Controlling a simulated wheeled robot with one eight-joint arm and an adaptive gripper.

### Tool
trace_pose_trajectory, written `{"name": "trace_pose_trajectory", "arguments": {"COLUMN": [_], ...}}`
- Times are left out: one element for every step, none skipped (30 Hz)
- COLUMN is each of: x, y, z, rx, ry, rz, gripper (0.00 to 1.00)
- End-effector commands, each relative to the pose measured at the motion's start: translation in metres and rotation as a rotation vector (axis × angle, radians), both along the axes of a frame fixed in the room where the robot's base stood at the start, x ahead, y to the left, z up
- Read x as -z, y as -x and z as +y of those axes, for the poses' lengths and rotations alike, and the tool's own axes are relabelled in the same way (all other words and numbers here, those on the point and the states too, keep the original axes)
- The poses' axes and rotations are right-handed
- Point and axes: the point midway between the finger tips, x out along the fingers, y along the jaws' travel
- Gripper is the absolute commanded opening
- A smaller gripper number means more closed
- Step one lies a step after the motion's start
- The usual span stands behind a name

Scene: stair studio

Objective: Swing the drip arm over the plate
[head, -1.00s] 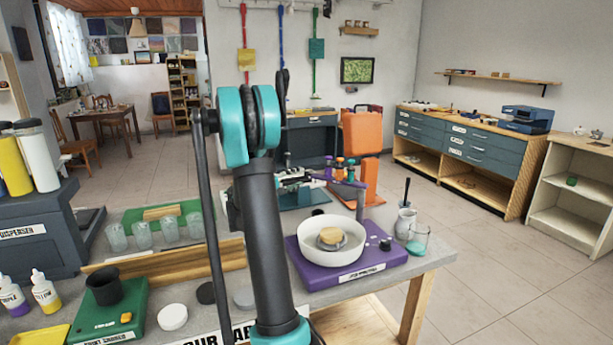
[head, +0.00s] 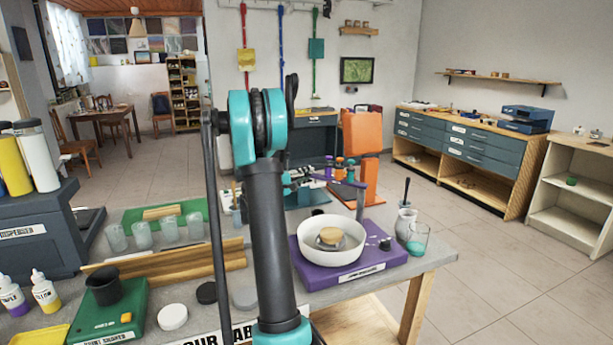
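The drip arm (head: 350,183) is a thin purple bar on an upright post (head: 360,202) at the back right of the purple spinner base (head: 375,262). Small bottles with orange, purple and teal colours stand close behind the bar. The bar reaches left from the post, behind the white bowl-like pan (head: 310,254). In the pan, a round plate lies under a tan disc (head: 330,235); the plate is mostly hidden. My arm stands upright left of the spinner.
An orange stand (head: 362,150) is behind the table.

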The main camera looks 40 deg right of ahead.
Motion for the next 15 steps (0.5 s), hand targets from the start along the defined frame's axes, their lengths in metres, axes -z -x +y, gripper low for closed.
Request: {"name": "trace_pose_trajectory", "arguments": {"x": [0.0002, 0.0002, 0.0002, 0.0003, 0.0003, 0.0003, 0.0003, 0.0003, 0.0003, 0.0003, 0.0003, 0.0003, 0.0003, 0.0003, 0.0003], "y": [0.0001, 0.0001, 0.0001, 0.0001, 0.0001, 0.0001, 0.0001, 0.0001, 0.0001, 0.0001, 0.0001, 0.0004, 0.0007, 0.0011, 0.0019], "z": [0.0001, 0.0001, 0.0002, 0.0002, 0.0002, 0.0002, 0.0002, 0.0002, 0.0002, 0.0003, 0.0003, 0.0006, 0.0010, 0.0016, 0.0027], "rx": [0.000, 0.000, 0.000, 0.000, 0.000, 0.000, 0.000, 0.000, 0.000, 0.000, 0.000, -0.001, -0.003, -0.006, -0.011], "ry": [0.000, 0.000, -0.001, -0.001, -0.001, -0.001, -0.001, -0.001, -0.001, -0.001, -0.001, -0.001, -0.001, -0.001, -0.001], "rz": [0.000, 0.000, 0.000, 0.000, 0.000, 0.000, 0.000, 0.000, 0.000, 0.000, 0.000, -0.001, -0.001, -0.001, -0.001], "gripper": [0.03, 0.00, 0.00, 0.00, 0.00, 0.00, 0.00, 0.00, 0.00, 0.00, 0.00, 0.00, 0.00, 0.00, 0.00]}}
